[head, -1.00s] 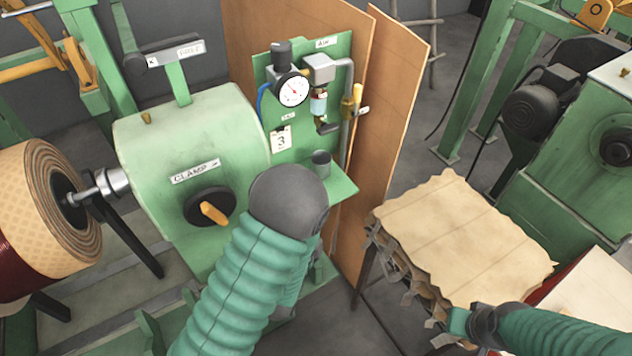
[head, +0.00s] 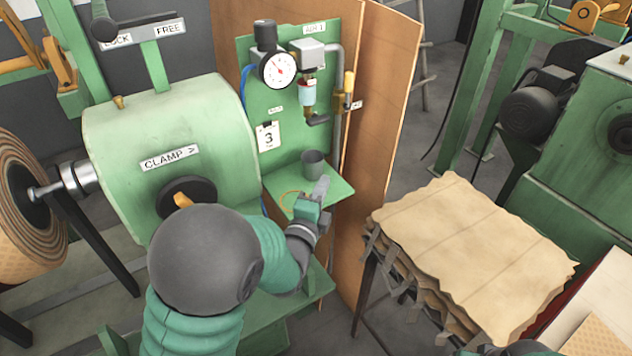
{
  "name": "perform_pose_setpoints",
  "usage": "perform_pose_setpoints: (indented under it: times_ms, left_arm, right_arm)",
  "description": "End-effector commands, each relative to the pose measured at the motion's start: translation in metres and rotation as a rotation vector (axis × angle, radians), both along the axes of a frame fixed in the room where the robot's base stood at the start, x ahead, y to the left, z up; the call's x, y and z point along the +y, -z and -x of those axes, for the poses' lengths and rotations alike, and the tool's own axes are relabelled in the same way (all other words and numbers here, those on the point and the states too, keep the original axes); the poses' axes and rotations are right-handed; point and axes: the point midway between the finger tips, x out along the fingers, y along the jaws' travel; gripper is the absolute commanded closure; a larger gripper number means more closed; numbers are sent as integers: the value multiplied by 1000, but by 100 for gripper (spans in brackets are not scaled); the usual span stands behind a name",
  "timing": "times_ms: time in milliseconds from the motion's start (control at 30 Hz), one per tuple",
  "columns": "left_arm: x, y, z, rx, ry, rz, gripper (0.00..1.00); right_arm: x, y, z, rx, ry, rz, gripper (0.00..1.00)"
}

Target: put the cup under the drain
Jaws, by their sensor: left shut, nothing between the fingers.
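The grey cup (head: 313,163) stands upright on the small green shelf (head: 338,187) of the air panel. Above it, the filter unit with a clear bowl (head: 308,92) ends in a dark elbow (head: 318,120), which looks like the drain. The cup is below this elbow, but I cannot tell whether it is exactly in line. My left gripper (head: 322,188) is shut and empty, at the shelf just in front of the cup; I cannot tell whether it touches it. My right gripper (head: 488,350) is mostly cut off at the bottom edge.
A pressure gauge (head: 279,68) and a tag marked 3 (head: 268,136) are on the panel. The green clamp housing (head: 170,130) with its black knob is to the left. A brown board (head: 385,110) stands right of the panel. Stacked brown sheets (head: 475,250) lie at the right.

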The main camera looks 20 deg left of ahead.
Motion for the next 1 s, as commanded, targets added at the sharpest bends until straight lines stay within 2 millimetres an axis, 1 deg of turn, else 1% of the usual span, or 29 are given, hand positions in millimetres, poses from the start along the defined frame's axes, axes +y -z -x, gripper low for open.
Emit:
perform_pose_setpoints:
  times_ms: [33,67,100,233,400,700,767,900,1000]
  left_arm:
    - [1,-1,-11,-1,0,0,100]
    - [2,-1,-17,0,-1,0,100]
    - [10,-1,-21,0,-5,1,100]
    - [24,-1,-33,0,-3,1,100]
    - [30,-1,-39,-1,-1,1,100]
    - [31,-1,-40,-1,-1,1,100]
    - [34,0,-43,-1,-2,1,100]
    - [47,1,-55,-2,-2,0,100]
    - [50,0,-58,0,-1,2,100]
  right_arm:
    - [0,-1,0,0,0,0,100]
    - [0,-1,0,0,0,0,100]
    - [0,-1,0,1,0,0,100]
    - [0,-1,0,1,0,0,100]
    - [0,-1,0,1,0,0,100]
    - [0,0,0,1,0,0,100]
    - [0,2,0,1,0,0,100]
    - [0,7,0,1,0,0,100]
    - [0,7,0,1,0,0,100]
